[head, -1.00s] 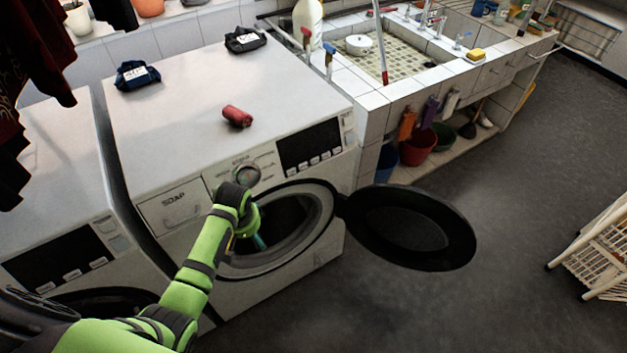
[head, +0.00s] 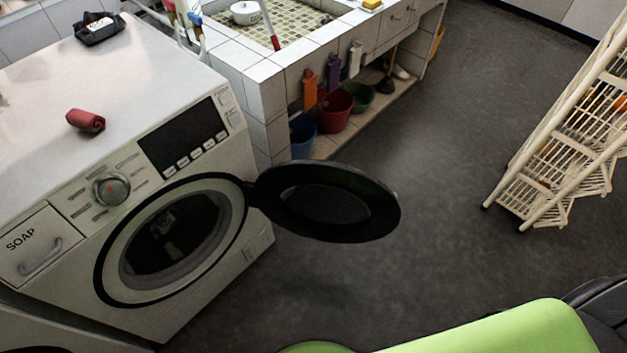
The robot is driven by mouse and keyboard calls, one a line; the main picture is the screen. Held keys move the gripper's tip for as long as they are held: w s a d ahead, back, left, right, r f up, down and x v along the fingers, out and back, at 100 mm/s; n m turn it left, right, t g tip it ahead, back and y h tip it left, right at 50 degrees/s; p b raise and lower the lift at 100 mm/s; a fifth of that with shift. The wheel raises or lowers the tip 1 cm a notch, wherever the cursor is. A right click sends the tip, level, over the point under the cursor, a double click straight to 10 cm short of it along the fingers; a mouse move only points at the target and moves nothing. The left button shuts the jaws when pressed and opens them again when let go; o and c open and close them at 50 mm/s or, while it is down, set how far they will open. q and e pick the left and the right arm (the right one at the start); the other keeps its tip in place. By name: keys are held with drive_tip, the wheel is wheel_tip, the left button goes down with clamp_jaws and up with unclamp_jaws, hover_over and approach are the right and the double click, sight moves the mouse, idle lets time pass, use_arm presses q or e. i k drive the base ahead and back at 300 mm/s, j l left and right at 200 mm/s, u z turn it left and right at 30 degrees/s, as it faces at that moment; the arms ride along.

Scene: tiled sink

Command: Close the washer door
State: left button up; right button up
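The white washer (head: 205,285) stands at the left with its round drum opening facing the front. Its black round door (head: 325,200) is swung wide open to the right, hinged at the right side of the opening. Inside the drum (head: 170,235) it is dark, with some pale shapes I cannot make out. A green link of my own arm shows at the bottom right, well apart from the door. Neither of my grippers is in view.
A dark red rolled cloth (head: 86,120) and a dark packet (head: 99,29) lie on the washer top. A tiled sink counter (head: 262,85) stands behind, with red (head: 335,110) and blue (head: 303,137) buckets beneath. A white rack (head: 565,140) stands at right. Floor before the door is clear.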

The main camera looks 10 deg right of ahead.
sight(347, 204)
drive_tip(key=i+l+u, duration=0.15)
drive_tip(key=l+u, duration=0.3)
drive_tip(key=l, duration=0.35)
drive_tip(key=l+u, duration=0.5)
drive_tip(key=l, duration=0.3)
drive_tip(key=k+l+u, duration=0.1)
drive_tip(key=l+u, duration=0.35)
drive_tip(key=l, duration=0.4)
